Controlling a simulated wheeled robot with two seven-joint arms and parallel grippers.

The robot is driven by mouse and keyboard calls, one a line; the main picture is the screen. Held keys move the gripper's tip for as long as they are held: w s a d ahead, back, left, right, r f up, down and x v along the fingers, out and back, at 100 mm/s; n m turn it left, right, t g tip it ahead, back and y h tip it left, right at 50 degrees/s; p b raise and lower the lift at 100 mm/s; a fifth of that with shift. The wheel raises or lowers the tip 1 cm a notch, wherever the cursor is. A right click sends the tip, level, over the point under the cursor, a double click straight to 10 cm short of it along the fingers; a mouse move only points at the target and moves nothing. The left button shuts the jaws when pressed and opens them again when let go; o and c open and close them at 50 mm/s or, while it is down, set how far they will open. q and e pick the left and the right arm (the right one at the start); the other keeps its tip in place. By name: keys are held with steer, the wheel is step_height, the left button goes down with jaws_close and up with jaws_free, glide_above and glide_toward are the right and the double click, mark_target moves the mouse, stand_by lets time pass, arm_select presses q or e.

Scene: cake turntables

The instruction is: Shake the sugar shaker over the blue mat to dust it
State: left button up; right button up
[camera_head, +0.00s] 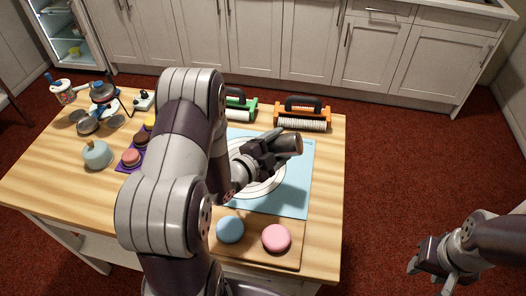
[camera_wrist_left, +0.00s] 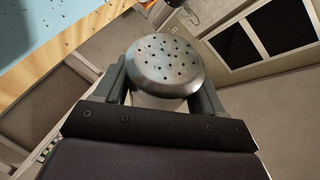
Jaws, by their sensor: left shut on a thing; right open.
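The sugar shaker (camera_head: 288,144) is in my left gripper (camera_head: 264,153), above the blue mat (camera_head: 297,190). In the head view it lies tipped on its side. In the left wrist view its round metal lid with several holes (camera_wrist_left: 165,65) sits between the two fingers. A corner of the mat with small dark specks (camera_wrist_left: 45,22) shows at the upper left there. A white round plate or turntable (camera_head: 268,181) is on the mat, partly hidden by my left arm. My right gripper (camera_head: 440,270) is open and empty, off the table at the lower right.
A board with a blue round cake (camera_head: 230,229) and a pink one (camera_head: 276,238) lies at the front. An orange brush-like tool (camera_head: 303,118) and a green one (camera_head: 240,108) stand behind the mat. A teal pot (camera_head: 97,155) and purple tray are at left.

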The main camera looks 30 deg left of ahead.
arm_select(q)
steer(key=w, duration=0.1)
steer(key=w+f, duration=0.1)
steer(key=w, duration=0.1)
steer(key=shift+d+f+b, duration=0.1)
steer(key=shift+f+b, duration=0.05)
steer(key=shift+b, duration=0.2)
steer(key=w+a+b, duration=0.1)
steer(key=w+a, duration=0.4)
steer(key=a, duration=0.1)
steer(key=shift+a+r+b, duration=0.2)
steer(key=shift+a+b, duration=0.15)
steer(key=shift+w, duration=0.1)
